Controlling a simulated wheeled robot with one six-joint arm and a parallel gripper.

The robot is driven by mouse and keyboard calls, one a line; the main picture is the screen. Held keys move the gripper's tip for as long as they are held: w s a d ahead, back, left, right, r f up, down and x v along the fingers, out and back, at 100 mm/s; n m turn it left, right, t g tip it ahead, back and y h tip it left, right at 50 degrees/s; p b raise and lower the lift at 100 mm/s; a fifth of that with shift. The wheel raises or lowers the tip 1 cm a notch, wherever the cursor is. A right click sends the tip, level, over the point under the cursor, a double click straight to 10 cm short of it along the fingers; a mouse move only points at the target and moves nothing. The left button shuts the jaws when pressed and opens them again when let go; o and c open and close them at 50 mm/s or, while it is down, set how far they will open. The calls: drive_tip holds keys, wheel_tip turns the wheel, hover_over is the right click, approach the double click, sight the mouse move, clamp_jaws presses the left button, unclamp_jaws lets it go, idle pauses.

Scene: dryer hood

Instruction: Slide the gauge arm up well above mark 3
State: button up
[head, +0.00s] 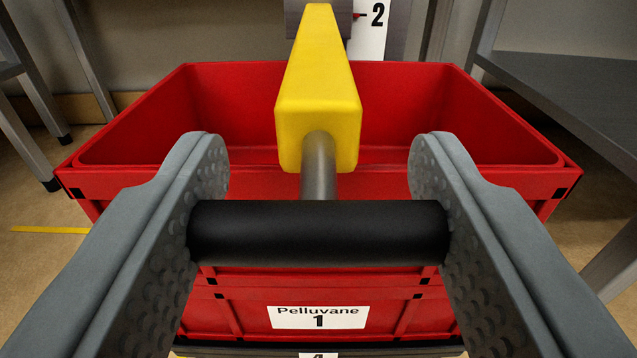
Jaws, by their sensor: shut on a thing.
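The gauge arm (318,95) is a yellow bar reaching toward me over a red crate, with a grey stem and a black crosswise handle (318,233) at its near end. My gripper (318,225) is shut on the black handle, one finger pad at each end of it. Behind the arm, a white scale strip (370,35) shows the mark 2, with a small red pointer just left of the number. Mark 3 is not in view. The arm's far end meets a dark grey block (358,20) at the top edge.
The red crate (480,125) stands under the arm, on top of another red crate labelled "Pelluvane 1" (318,317). A grey table (570,85) is at the right, and grey metal legs (90,60) are at the left. A yellow line (50,230) marks the floor.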

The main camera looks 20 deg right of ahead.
wheel_tip(320, 180, up, 19)
drive_tip(key=shift+r, duration=0.2)
drive_tip(key=shift+c, duration=0.2)
idle(0.4)
drive_tip(key=o, duration=1.4)
drive_tip(key=shift+c, duration=0.2)
drive_tip(key=shift+s, duration=0.1)
drive_tip(key=v, duration=1.7)
drive_tip(key=shift+s, duration=0.1)
drive_tip(key=shift+r, duration=0.1)
